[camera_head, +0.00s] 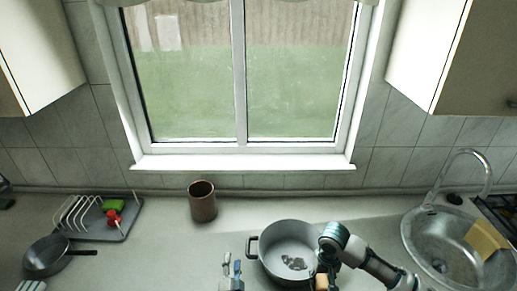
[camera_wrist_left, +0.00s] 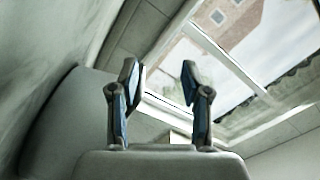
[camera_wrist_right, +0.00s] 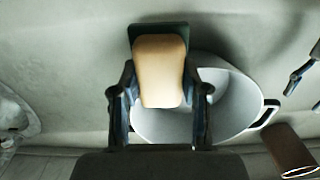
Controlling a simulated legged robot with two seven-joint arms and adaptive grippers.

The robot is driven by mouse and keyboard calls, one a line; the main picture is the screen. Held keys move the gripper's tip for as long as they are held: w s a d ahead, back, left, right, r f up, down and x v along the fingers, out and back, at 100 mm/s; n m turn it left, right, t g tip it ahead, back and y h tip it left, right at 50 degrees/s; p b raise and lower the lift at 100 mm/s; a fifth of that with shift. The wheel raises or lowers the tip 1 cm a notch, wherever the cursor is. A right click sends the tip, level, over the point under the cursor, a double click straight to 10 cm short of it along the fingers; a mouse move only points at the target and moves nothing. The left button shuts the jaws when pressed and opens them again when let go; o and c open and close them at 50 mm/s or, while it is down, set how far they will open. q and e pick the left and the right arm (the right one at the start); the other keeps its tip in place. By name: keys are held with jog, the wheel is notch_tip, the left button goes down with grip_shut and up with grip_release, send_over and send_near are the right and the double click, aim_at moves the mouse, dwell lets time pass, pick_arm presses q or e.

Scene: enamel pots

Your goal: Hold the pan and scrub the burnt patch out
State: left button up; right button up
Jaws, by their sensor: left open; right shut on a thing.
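A grey enamel pan (camera_head: 290,233) with side handles stands on the counter in front of the window. A dark burnt patch (camera_head: 294,263) shows on its inside floor. My right gripper (camera_wrist_right: 160,95) is shut on a scrubber with a tan wooden top (camera_wrist_right: 160,70) and a dark green base. In the head view, the scrubber (camera_head: 322,281) is at the pan's front right side; whether it touches the pan cannot be told. My left gripper (camera_head: 232,268) is open and empty, left of the pan and apart from its left handle (camera_head: 251,247). The left wrist view shows nothing between its fingers (camera_wrist_left: 160,82).
A brown cup (camera_head: 202,204) stands behind the pan to the left. A dish rack (camera_head: 120,232) with a green sponge (camera_head: 113,205) and red item (camera_head: 113,219), and a frying pan (camera_head: 45,258), are far left. A sink (camera_head: 420,240) with a yellow cloth (camera_head: 485,239) is right.

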pick_arm(q)
jog(key=shift+w+a, duration=0.15)
jog(key=shift+w, duration=2.45)
grip_shut()
grip_release()
jog(key=s, duration=1.2)
jog(key=shift+d, duration=0.2)
